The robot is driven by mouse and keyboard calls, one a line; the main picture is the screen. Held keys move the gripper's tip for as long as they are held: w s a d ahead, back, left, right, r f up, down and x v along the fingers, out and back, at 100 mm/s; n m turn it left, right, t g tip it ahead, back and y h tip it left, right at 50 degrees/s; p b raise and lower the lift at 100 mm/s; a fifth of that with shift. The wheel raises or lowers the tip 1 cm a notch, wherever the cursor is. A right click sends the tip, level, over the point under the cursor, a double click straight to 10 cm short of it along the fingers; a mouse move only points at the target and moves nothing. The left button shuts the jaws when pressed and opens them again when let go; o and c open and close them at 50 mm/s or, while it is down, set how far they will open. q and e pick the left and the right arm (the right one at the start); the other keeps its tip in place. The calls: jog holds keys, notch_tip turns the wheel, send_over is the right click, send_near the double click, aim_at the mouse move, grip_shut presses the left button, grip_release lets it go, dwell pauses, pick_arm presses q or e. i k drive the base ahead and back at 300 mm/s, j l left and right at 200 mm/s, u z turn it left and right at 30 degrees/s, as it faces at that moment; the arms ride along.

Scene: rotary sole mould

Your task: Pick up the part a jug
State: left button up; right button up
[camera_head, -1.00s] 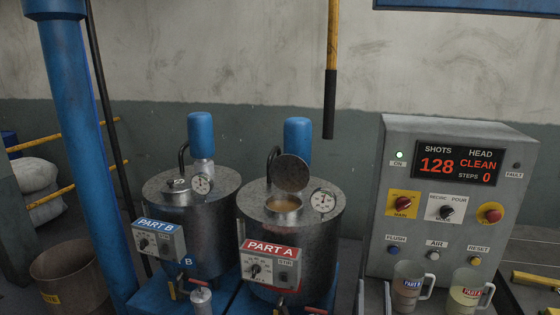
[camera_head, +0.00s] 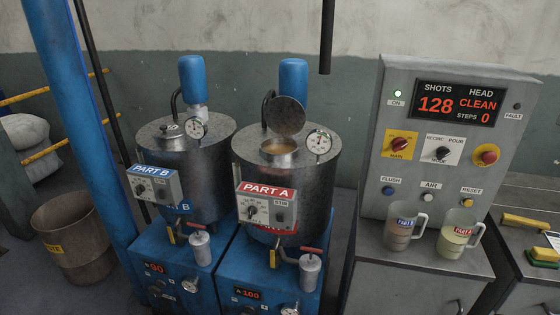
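The part A jug (camera_head: 459,234) is a clear jug with a red label and pale yellow contents. It stands upright on the grey cabinet top (camera_head: 425,259) at the right, below the control panel. The part B jug (camera_head: 404,227), with a blue label and brownish contents, stands just left of it. Both handles point to the right. Neither of my grippers is in view.
The control box (camera_head: 447,135) rises behind the jugs. The part A tank (camera_head: 290,175), lid open, and the part B tank (camera_head: 185,170) stand left on blue bases. A yellow-handled tool (camera_head: 525,221) and a sponge (camera_head: 543,258) lie on the right bench.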

aim_at(457, 226)
jog(key=z, duration=1.25)
